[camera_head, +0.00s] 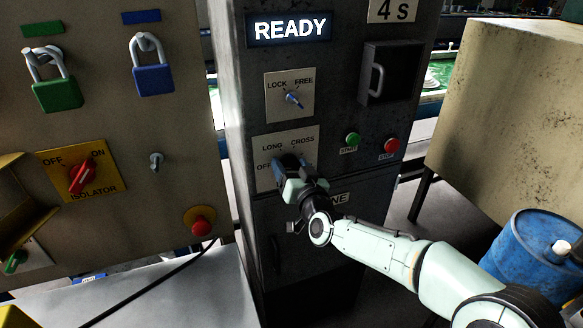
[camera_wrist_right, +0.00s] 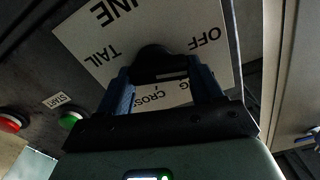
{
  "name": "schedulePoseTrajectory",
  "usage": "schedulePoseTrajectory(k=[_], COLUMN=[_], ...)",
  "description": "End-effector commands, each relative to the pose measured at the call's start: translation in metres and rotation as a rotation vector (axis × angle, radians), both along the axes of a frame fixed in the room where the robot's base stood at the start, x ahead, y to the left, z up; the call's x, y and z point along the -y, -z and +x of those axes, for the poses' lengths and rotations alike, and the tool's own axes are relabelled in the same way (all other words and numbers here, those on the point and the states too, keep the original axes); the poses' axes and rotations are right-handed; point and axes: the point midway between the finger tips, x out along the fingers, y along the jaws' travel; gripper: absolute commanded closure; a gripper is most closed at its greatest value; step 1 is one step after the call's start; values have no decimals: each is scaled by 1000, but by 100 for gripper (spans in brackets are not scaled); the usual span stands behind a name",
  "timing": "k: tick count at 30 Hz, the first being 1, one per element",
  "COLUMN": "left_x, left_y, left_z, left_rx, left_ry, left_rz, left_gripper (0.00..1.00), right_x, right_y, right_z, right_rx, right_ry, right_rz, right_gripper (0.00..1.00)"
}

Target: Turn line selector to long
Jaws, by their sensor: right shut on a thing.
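The line selector plate (camera_head: 300,140) is on the dark cabinet, with LONG, CROSS and OFF legible in the head view. My right gripper (camera_head: 289,163) is at the plate and covers the selector knob there. In the right wrist view the plate (camera_wrist_right: 110,25) appears upside down, with OFF, TAIL, LINE and part of CROSS visible. There the dark round knob (camera_wrist_right: 154,58) sits between the blue fingers of my right gripper (camera_wrist_right: 160,77), which is shut on it. The knob's pointer direction is hidden. My left gripper is not in view.
Above the selector are a LOCK/FREE switch (camera_head: 292,98) and a lit READY display (camera_head: 289,28). Green START (camera_head: 352,139) and red STOP (camera_head: 391,145) buttons sit to the right. A panel with padlocks and a red isolator (camera_head: 82,178) stands left. A blue drum (camera_head: 535,255) is at lower right.

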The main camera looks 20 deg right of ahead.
Motion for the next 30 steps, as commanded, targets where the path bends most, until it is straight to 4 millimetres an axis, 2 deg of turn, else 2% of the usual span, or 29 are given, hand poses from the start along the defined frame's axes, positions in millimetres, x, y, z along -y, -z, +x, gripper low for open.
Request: schedulePoseTrajectory(k=[10,21,30], left_x=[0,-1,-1], left_y=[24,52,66], left_z=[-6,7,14], left_rx=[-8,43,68], left_ry=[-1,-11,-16], left_rz=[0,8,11], left_gripper=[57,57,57], right_x=[1,3,5], right_y=[0,0,-2], right_z=[0,0,0], right_rx=[15,34,48], right_ry=[0,-1,-1], right_rz=[150,474,702], right_gripper=[64,64,64])
